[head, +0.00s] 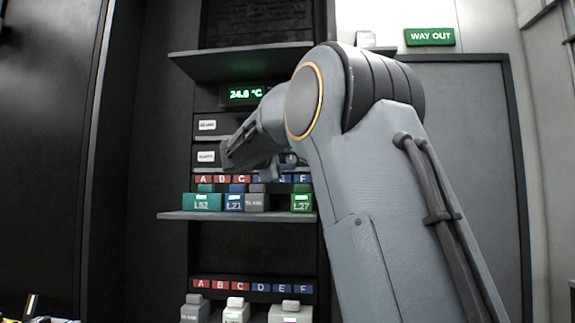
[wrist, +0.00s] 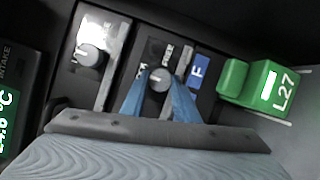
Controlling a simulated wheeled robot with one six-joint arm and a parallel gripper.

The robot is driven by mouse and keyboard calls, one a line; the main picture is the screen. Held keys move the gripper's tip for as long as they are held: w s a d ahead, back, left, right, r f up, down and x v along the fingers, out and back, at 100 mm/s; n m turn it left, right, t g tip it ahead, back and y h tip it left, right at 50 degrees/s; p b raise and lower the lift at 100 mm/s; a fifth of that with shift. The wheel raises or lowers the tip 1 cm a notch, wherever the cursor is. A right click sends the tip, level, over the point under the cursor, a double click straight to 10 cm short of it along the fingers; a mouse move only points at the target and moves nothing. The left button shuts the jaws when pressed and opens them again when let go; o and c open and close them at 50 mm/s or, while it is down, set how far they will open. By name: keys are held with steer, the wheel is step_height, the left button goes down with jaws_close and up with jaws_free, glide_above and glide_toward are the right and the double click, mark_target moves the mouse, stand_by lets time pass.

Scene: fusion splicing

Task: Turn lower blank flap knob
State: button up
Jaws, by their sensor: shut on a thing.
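The lower blank flap knob (wrist: 160,79) is a small round grey knob on a dark panel in the wrist view, with partly covered white lettering beside it, one word reading FREE. My gripper (wrist: 162,87) has its two blue fingers on either side of this knob and is shut on it. In the head view my gripper (head: 278,165) is at the lower flap (head: 207,156), just above the lettered strip; my arm hides most of the knob area there. The knob's exact turn angle is hard to tell.
A second grey knob (wrist: 91,56) sits on a lighter plate beside it. A blue F label (wrist: 199,71) and the green L27 module (wrist: 270,87) are close on the other side. A shelf (head: 240,215) holds several modules below; another shelf (head: 240,62) juts out above.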

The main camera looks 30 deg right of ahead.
stand_by(0.4)
steer(key=o, duration=1.1)
steer(key=shift+c, duration=0.2)
steer(key=v, duration=0.7)
steer(key=shift+s+a, duration=0.25)
steer(key=shift+a, duration=0.1)
steer(key=shift+d+f, duration=0.1)
